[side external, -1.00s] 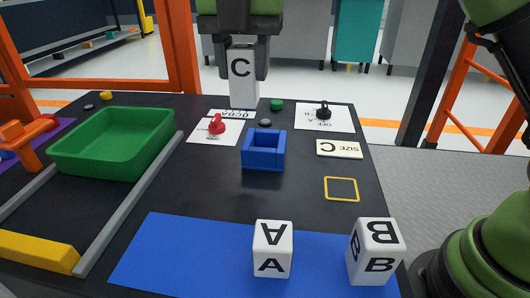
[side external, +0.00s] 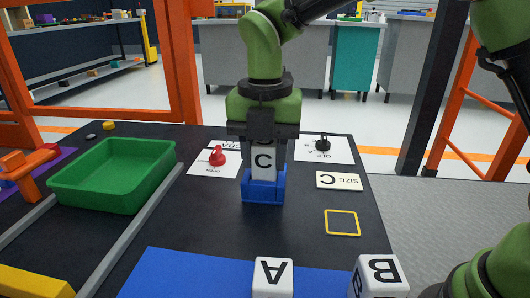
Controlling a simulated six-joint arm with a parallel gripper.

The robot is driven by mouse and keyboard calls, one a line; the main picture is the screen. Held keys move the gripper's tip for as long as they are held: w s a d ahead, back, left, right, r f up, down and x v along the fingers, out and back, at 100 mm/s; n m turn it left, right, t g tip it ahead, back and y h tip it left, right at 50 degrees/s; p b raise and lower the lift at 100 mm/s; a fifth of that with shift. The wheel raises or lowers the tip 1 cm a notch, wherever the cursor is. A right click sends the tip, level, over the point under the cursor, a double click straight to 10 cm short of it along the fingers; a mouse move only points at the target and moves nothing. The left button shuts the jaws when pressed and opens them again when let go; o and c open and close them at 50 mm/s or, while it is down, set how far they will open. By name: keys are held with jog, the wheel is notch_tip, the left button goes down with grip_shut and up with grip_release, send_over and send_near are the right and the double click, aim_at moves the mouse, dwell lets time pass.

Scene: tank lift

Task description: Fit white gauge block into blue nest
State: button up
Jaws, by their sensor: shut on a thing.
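The white gauge block (side external: 264,162), marked C, is upright between the fingers of my gripper (side external: 264,165). My gripper is shut on it. The block's lower end is hidden behind the front wall of the blue nest (side external: 263,191), so it appears to be inside the nest. I cannot tell whether it touches the nest's floor. The fingertips are down at the nest's rim. A card reading SIZE C (side external: 339,181) lies to the right of the nest.
White blocks A (side external: 273,277) and B (side external: 378,277) stand at the front on a blue mat (side external: 190,277). A red knob (side external: 217,156) and a black knob (side external: 323,143) stand behind the nest. A green bin (side external: 112,177) is at left. A yellow square outline (side external: 342,222) lies front right.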

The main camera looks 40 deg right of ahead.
jog(key=shift+f, duration=0.2)
jog(key=o, duration=1)
notch_tip(320, 180, up, 11)
jog(key=shift+r, duration=0.65)
